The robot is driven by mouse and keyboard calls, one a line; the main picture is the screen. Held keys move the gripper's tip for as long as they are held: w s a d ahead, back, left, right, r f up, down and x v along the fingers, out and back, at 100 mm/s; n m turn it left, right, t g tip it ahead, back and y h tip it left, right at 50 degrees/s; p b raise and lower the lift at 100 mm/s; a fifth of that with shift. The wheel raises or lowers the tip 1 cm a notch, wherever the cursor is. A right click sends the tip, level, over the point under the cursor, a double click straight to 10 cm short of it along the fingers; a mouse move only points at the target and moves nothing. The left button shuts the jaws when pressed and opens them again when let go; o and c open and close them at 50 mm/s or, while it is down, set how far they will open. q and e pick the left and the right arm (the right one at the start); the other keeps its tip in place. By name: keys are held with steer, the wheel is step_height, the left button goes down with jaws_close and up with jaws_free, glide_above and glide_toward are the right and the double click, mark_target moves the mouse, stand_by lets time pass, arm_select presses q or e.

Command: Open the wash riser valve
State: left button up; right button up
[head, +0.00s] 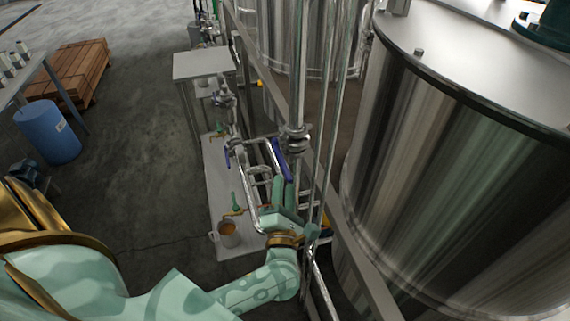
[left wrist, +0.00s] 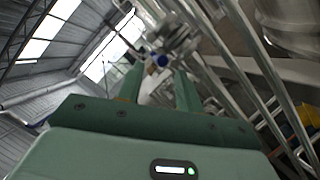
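The riser valve (head: 297,139) is a metal body on a vertical steel pipe in the head view. Its blue lever handle (head: 281,158) slants down from it towards my left gripper. My left gripper (head: 284,186) is just below the lower end of this handle, its green fingers pointing up at it. In the left wrist view the two fingers (left wrist: 159,78) stand apart with nothing seen held between them. The blue handle end (left wrist: 162,60) shows beyond and between the fingertips, blurred. Whether the fingers touch the handle I cannot tell. My right gripper is not in view.
Steel pipes (head: 325,130) run close to the right of the gripper, with a large steel tank (head: 455,170) beyond.

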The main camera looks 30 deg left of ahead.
mark_target(285, 166)
arm_select(q)
steer(key=x, duration=0.6)
steer(key=shift+w+p, duration=0.15)
steer(key=shift+p, duration=0.2)
jaws_close()
